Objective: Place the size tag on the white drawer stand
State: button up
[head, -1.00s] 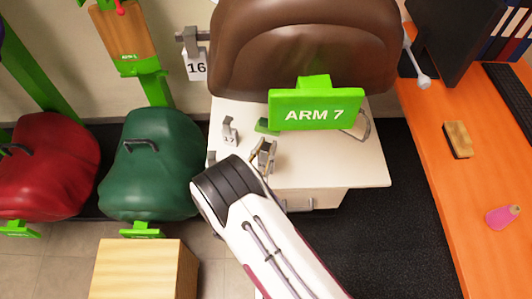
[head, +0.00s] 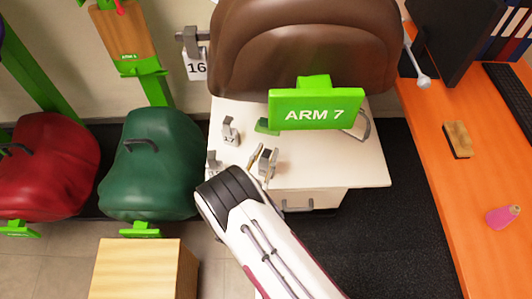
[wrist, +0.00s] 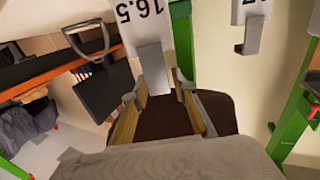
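The size tag marked 16.5 (wrist: 145,15) has a grey bracket (wrist: 153,70) and shows inverted in the wrist view. In the head view a small grey tag piece (head: 267,160) stands at my fingertips on the white drawer stand (head: 330,170). My gripper (head: 263,160) is over the front part of the stand top. In the wrist view its two fingers (wrist: 160,92) are apart, with the bracket between or just beyond them and gaps at both sides. I cannot tell whether a finger still touches it.
A tag marked 17 (head: 230,132) and another tag (head: 212,162) stand at the stand's left. A tag marked 16 (head: 196,66) hangs beside the brown saddle (head: 305,45). A green ARM 7 sign (head: 316,108) overhangs the stand. The stand's right front is clear.

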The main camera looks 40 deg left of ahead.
jog(key=shift+r, duration=0.15)
dwell(0.3)
jog(key=shift+s, duration=0.2)
jog(key=v, duration=1.1)
jog(key=shift+s+d, duration=0.2)
jog(key=shift+s, duration=0.1)
dwell(0.4)
